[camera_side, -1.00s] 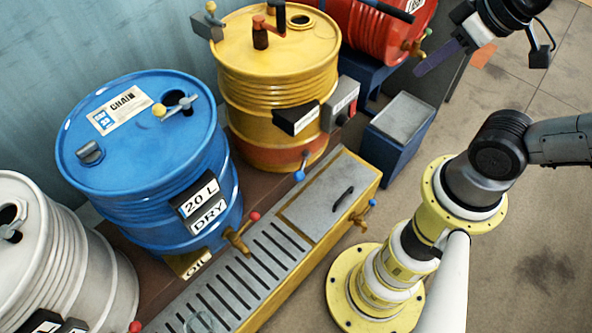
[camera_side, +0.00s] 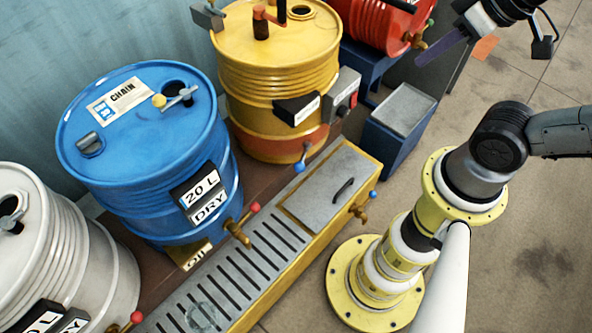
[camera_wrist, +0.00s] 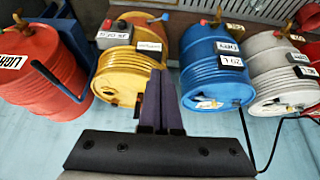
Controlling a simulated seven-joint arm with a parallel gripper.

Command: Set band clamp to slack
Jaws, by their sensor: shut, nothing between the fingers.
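My gripper (camera_side: 420,62) is at the upper right of the side view, in front of the red drum and apart from everything. Its dark purple fingers (camera_wrist: 160,75) are together and empty in the wrist view. The yellow drum (camera_side: 275,90) has an orange band (camera_side: 272,146) around its lower part; it also shows in the wrist view (camera_wrist: 125,73). A grey box with a lever (camera_side: 208,17) is at its upper left edge, cut off by the frame top. I cannot tell for certain which part is the band clamp, or its setting.
A grey box with a red knob (camera_side: 343,97) is on the yellow drum. A slotted drip tray (camera_side: 250,265) and a blue bin (camera_side: 400,120) lie in front.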

